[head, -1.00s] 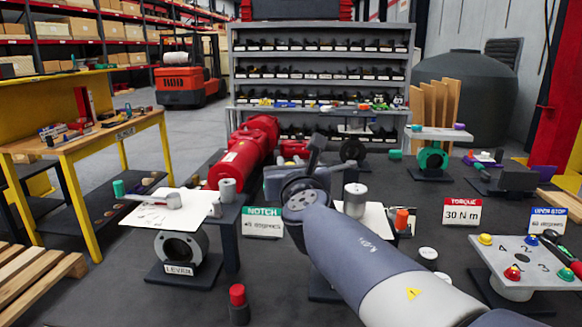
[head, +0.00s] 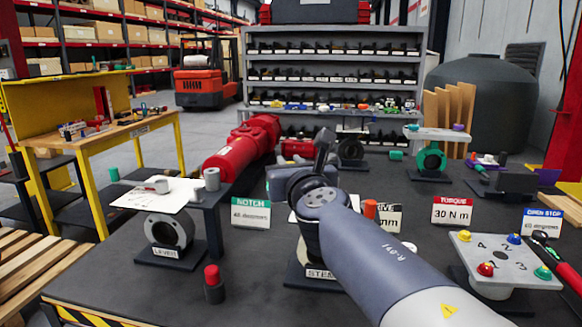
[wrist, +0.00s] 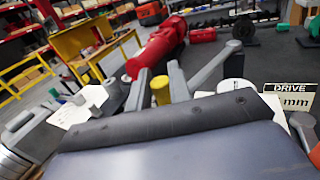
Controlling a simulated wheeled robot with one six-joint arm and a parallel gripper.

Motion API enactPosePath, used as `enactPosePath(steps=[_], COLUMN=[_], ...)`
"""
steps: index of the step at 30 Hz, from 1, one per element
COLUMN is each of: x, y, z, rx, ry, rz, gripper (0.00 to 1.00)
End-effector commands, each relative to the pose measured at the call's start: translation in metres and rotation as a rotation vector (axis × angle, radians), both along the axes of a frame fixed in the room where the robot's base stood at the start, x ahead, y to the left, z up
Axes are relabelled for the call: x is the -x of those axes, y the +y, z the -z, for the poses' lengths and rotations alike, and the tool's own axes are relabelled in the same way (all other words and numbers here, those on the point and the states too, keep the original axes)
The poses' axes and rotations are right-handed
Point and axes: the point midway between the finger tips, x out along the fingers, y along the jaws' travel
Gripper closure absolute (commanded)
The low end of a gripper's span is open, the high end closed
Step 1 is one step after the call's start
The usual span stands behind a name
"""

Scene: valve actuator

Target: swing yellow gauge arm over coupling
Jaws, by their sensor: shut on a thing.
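My gripper (wrist: 160,86) is in the wrist view, its two grey fingers closed around a yellow piece (wrist: 161,91), which I take to be part of the yellow gauge arm. The rest of that arm is hidden behind my wrist. A grey bar (wrist: 216,65) slants up to the right beside the fingers. In the head view my wrist hides the held piece and most of the stand labelled STEM (head: 318,272). I cannot make out the coupling clearly in either view.
The LEVER stand (head: 168,236) with a white plate is at left, and a red-capped post (head: 213,284) stands in front. A red cylinder (head: 241,147) lies behind. Signs and a grey button panel (head: 503,262) are at right.

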Motion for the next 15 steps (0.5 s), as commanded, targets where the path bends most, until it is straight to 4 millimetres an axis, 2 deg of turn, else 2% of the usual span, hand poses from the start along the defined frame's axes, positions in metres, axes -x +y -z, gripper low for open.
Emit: enactPosePath(steps=[8, 15], x=[0.009, 0.016], y=[-0.022, -0.044], z=[0.001, 0.002], rx=[-0.002, -0.003], ry=[-0.003, -0.004], rz=[0.001, -0.094], gripper=[1.0, 1.0])
